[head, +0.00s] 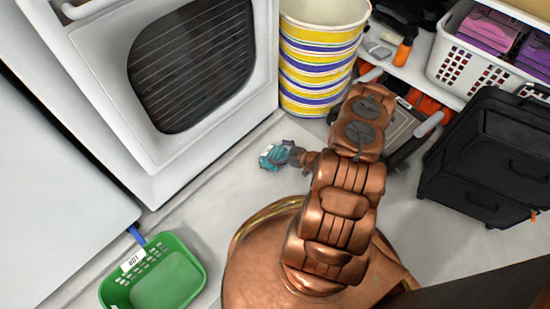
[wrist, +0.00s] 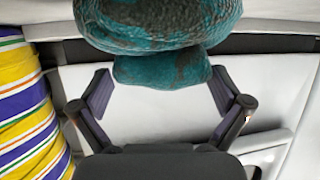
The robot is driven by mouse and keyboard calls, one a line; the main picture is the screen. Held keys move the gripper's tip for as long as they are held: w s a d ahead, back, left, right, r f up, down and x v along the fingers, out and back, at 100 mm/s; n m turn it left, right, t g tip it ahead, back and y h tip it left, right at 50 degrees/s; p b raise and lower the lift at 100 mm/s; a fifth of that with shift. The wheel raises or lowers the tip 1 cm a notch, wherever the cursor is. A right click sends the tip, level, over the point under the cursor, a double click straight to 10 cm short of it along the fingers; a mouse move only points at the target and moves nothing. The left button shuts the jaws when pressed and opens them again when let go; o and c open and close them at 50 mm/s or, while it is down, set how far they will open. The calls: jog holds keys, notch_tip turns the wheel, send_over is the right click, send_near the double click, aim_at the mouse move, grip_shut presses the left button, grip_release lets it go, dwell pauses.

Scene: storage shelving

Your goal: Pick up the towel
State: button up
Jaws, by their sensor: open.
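A teal and grey-brown mottled bundle, which looks like the towel (head: 273,156), shows at the end of my arm, in front of the white oven. It also fills the top middle of the wrist view (wrist: 160,30) as a rounded, bunched shape. My gripper (wrist: 161,88) is open, with one finger on each side of the bundle's lower lobe. Gaps show between the fingers and the lobe. In the head view my gripper (head: 292,156) is small and close against the bundle. I cannot tell what the bundle rests on.
A yellow, white and purple striped bin (head: 320,60) stands behind the arm. A green basket (head: 165,275) sits at the lower left. A black case (head: 480,150) and a white basket of folded purple cloths (head: 470,65) are at the right. Bare floor (head: 215,205) lies left of my gripper.

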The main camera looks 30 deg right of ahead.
jog(key=c, duration=1.7)
jog(key=shift+o, duration=0.2)
jog(key=shift+r, duration=0.15)
